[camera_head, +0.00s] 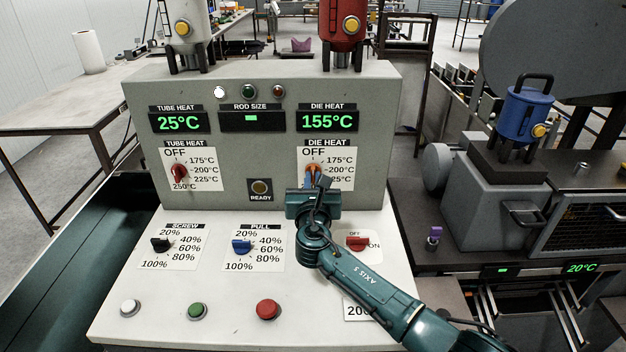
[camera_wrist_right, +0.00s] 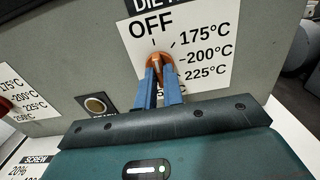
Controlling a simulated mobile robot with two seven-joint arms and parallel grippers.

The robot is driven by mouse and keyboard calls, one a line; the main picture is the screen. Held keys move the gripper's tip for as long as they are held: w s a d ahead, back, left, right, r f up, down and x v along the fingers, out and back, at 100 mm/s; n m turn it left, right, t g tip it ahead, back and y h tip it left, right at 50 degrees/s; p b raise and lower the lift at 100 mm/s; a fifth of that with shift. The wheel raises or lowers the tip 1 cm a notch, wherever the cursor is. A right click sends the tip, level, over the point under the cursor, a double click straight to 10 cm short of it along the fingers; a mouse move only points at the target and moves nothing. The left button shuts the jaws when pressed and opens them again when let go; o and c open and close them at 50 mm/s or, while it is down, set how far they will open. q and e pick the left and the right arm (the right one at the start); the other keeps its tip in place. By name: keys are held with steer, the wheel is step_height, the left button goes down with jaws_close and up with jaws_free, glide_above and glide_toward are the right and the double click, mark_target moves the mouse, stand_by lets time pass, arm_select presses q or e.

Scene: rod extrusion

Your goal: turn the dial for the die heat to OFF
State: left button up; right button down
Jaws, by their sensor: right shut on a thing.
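The orange die heat dial (camera_head: 312,168) sits on the upright panel, below the DIE HEAT display (camera_head: 327,121) that reads 155°C. Its white scale plate shows OFF at the top, then 175, 200 and 225°C down the right side. My right gripper (camera_head: 316,177) is at this dial, its arm coming up from the lower right. In the wrist view, the blue fingers are shut on the dial (camera_wrist_right: 158,61), one on each side. The fingers hide the dial's lower part. The exact mark it points to is hard to tell. My left gripper is not in view.
The red tube heat dial (camera_head: 179,172) is to the left, with the READY button (camera_head: 260,189) between. On the sloped desk are the black screw dial (camera_head: 161,244), blue pull dial (camera_head: 242,246) and red switch (camera_head: 357,243), close to my arm.

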stand_by(0.5)
steer(key=c, duration=1.5)
jaws_free()
steer(key=shift+s, duration=0.1)
steer(key=s, duration=1.3)
steer(key=shift+b, duration=0.35)
